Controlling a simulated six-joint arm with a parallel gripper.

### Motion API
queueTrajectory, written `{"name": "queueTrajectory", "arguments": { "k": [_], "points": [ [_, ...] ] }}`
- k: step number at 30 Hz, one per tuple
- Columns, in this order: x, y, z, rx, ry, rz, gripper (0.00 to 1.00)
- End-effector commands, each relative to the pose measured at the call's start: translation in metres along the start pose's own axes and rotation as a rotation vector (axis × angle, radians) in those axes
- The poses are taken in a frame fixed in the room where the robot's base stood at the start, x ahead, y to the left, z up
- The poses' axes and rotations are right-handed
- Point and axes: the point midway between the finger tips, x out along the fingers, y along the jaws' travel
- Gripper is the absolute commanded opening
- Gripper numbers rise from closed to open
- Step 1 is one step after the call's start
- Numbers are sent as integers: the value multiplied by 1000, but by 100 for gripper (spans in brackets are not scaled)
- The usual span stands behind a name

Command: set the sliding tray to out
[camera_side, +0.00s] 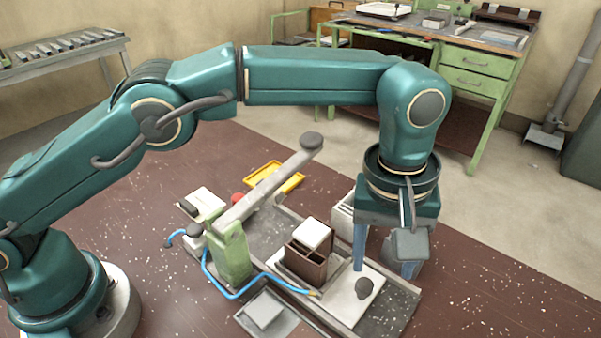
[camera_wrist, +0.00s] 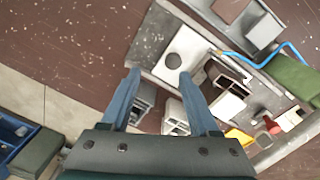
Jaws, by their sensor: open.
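The sliding tray (camera_side: 338,298) is a pale plate on a grey bed, with a dark round knob (camera_side: 364,288) near its right end. In the wrist view the tray (camera_wrist: 190,45) and its knob (camera_wrist: 173,61) lie just beyond the fingertips. My gripper (camera_side: 385,268) points down with two blue fingers, open and empty. It is above and behind the knob in the side view. In the wrist view my gripper (camera_wrist: 160,73) has the knob close to its right fingertip, apart from it.
A green clamp post (camera_side: 232,258) carries a long grey lever (camera_side: 265,190) with a dark end knob. A blue hose (camera_side: 235,296) curves around it. A small grey tray (camera_side: 285,325) is in front, a yellow tray (camera_side: 273,178) behind. A pale bin (camera_side: 343,212) stands beside the fingers.

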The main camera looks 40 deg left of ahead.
Motion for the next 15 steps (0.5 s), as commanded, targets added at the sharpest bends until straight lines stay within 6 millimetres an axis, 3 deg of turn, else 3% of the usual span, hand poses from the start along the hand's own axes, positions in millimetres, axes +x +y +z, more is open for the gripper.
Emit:
{"name": "queueTrajectory", "arguments": {
  "k": [8, 15],
  "points": [
    [11, 5, 1, 611, 65, 119, 62],
    [8, -10, 6, 1047, 181, 178, 62]
  ]
}}
